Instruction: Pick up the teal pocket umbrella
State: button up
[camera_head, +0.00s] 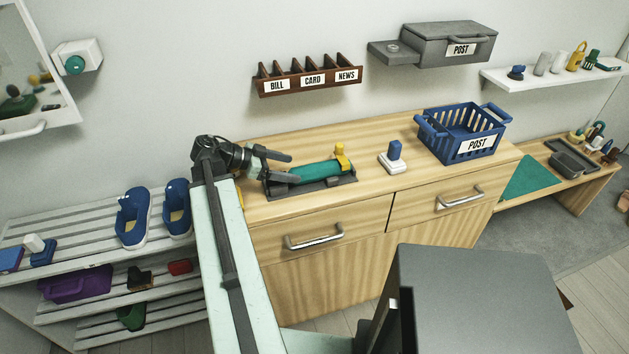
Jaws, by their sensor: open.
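The teal pocket umbrella (316,172) lies on its side in a dark grey tray (325,186) on top of the wooden cabinet, toward its left end. A yellow piece (341,157) stands up at the umbrella's right end. My gripper (289,167) reaches in from the left and is open, with its dark fingers at the umbrella's left end. One finger is behind and one in front of that end. Whether they touch the umbrella cannot be told from this view.
A blue and white stamp-like object (393,158) and a blue POST basket (462,135) stand right of the tray on the cabinet (400,135). A letter rack (309,82) hangs on the wall above. A shoe rack (95,243) with blue shoes stands at left.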

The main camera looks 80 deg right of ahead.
aim_at(311, 170)
jog(key=shift+b+x, duration=0.55)
jog(key=shift+x, duration=0.6)
jog(key=shift+s+d+f, duration=0.1)
jog(key=shift+s, duration=0.2)
jog(key=b+x, duration=0.2)
jog(key=x, duration=0.3)
jog(key=shift+s+d, duration=0.1)
jog(key=shift+s, duration=0.1)
jog(key=shift+r, duration=0.2)
grip_shut()
